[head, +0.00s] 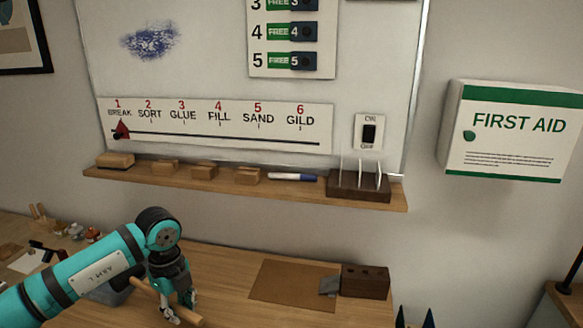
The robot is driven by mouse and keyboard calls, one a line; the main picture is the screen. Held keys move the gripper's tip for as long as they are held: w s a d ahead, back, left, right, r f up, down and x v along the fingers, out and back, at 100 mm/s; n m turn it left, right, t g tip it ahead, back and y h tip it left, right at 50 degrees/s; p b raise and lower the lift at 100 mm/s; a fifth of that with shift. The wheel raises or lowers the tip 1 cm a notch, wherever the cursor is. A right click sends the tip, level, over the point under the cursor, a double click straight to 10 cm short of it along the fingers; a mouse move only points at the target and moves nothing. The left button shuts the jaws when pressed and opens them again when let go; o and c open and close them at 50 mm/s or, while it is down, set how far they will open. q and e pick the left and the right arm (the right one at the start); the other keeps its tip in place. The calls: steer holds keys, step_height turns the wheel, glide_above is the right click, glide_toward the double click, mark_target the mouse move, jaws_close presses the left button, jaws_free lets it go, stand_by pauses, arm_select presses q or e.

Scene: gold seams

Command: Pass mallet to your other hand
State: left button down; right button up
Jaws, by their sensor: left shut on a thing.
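My left gripper (180,308) reaches down from the left over the wooden table. It is shut on a pale wooden rod, which looks like the handle of the mallet (144,290). The rod slants from upper left to lower right through the jaws, and one end sticks out on each side. I cannot make out the mallet's head. My right gripper is not in view.
A brown mat (285,283) and a dark wooden block with holes (365,281) lie on the table to the right. A grey tray (115,297) is partly behind my left arm. Two dark pointed shapes (428,319) stand past the table's right edge. A shelf (300,188) juts out above.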

mark_target(186, 321)
arm_select(q)
steer(key=s+d+m, duration=0.1)
steer(key=m, duration=0.2)
steer(key=s+d+m, duration=0.1)
steer(key=m, duration=0.3)
steer(key=s+m, duration=0.1)
steer(key=m, duration=0.3)
steer(key=shift+s+d+r, duration=0.15)
steer(key=shift+d+r, duration=0.1)
steer(key=shift+d, duration=0.15)
steer(key=s+d+n, duration=0.2)
steer(key=s+n, duration=0.2)
steer(key=n, duration=0.7)
steer(key=s+d+r+n, duration=0.1)
steer(key=s+n, duration=0.3)
steer(key=n, duration=0.7)
steer(key=s+d+r+n, duration=0.1)
steer(key=s+n, duration=0.3)
steer(key=n, duration=0.8)
steer(key=shift+s+d, duration=0.35)
steer(key=shift+d, duration=0.55)
